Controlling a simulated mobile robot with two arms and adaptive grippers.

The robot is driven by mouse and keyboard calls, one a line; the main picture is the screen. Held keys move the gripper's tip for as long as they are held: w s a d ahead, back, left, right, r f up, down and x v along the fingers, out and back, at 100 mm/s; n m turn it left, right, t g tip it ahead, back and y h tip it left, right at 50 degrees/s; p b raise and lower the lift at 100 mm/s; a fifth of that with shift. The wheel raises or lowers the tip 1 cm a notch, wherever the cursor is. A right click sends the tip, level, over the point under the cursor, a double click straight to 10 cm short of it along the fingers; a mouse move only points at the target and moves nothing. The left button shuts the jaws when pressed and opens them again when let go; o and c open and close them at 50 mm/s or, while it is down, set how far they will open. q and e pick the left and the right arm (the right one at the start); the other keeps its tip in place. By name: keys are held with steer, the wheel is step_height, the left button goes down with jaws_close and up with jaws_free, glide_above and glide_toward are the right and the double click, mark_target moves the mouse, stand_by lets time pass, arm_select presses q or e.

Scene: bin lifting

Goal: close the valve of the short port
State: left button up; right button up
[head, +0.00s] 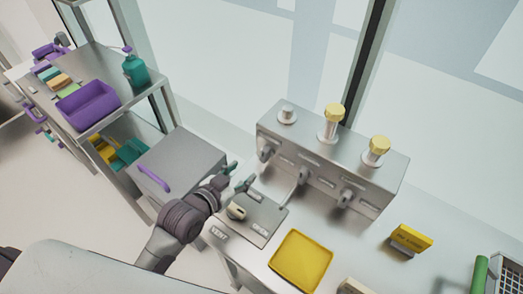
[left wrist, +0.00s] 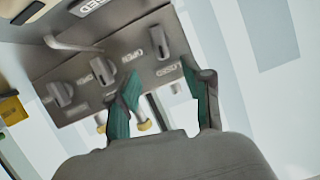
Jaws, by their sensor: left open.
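A grey metal manifold (head: 330,165) stands on the table, with three ports on top. The left port (head: 287,114) is the shortest and has a grey top; the other two are taller with yellow caps. A row of valve handles runs along the front face. The leftmost handle (head: 265,152), below the short port, shows in the left wrist view (left wrist: 160,42). An "OPEN" label is beside it. My left gripper (head: 238,176) is open and empty, left of and apart from this handle. Its teal-padded fingers show in the left wrist view (left wrist: 165,98). My right gripper is not in view.
A panel with a light knob (head: 236,212) and a "VENT" label lies below my left gripper. A grey box (head: 180,165) with a purple handle stands at its left. A yellow tray (head: 300,260) and a yellow sign (head: 411,238) are in front of the manifold.

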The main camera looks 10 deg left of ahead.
mark_target(263, 156)
arm_select(q)
steer(key=p+x, duration=0.2)
steer(key=x, duration=1)
steer(key=shift+r, duration=0.1)
